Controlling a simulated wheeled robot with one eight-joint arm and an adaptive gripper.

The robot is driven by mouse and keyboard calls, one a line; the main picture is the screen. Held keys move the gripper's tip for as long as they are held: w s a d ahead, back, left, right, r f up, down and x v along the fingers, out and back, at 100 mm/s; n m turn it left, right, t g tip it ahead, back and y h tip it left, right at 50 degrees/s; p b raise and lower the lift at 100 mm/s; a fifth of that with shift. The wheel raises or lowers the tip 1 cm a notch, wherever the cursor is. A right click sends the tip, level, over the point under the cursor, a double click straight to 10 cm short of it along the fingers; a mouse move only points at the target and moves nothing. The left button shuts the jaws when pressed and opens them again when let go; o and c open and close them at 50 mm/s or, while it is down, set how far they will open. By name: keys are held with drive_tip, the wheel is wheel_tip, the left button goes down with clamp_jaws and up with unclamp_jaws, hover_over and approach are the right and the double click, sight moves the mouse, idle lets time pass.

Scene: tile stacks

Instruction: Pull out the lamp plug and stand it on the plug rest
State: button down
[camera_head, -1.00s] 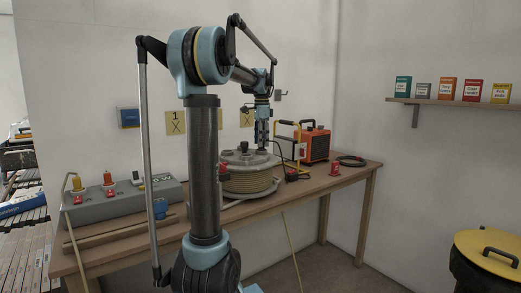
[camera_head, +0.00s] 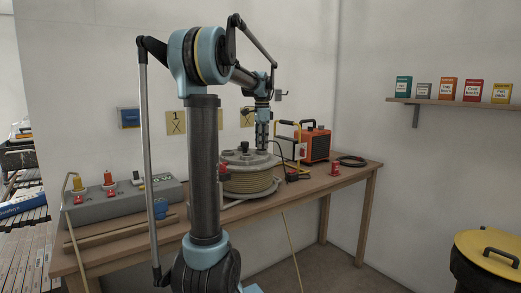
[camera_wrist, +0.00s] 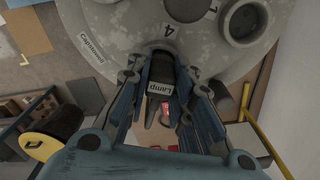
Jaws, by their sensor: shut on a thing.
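The dark lamp plug (camera_wrist: 160,88), with a white label reading Lamp, is between the fingers of my gripper (camera_wrist: 163,72) in the wrist view. My gripper is shut on it. The plug is close to the socket marked 4 on the grey cable reel (camera_wrist: 110,28); whether its pins are still inside the socket is hidden. In the head view my gripper (camera_head: 262,146) points down over the right side of the reel (camera_head: 248,182), which stands on the bench. I cannot make out the plug rest for certain.
An orange heater (camera_head: 317,145) and a yellow frame (camera_head: 298,138) stand close to the right of my gripper. A small red object (camera_head: 335,170) and a coiled cable (camera_head: 351,161) lie farther right. A grey box with coloured plugs (camera_head: 130,202) sits at the bench's left.

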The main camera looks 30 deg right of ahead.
drive_tip(key=shift+r, duration=1.15)
idle(1.0)
drive_tip(key=shift+r, duration=1.85)
drive_tip(key=shift+r, duration=0.1)
drive_tip(key=shift+r, duration=1.4)
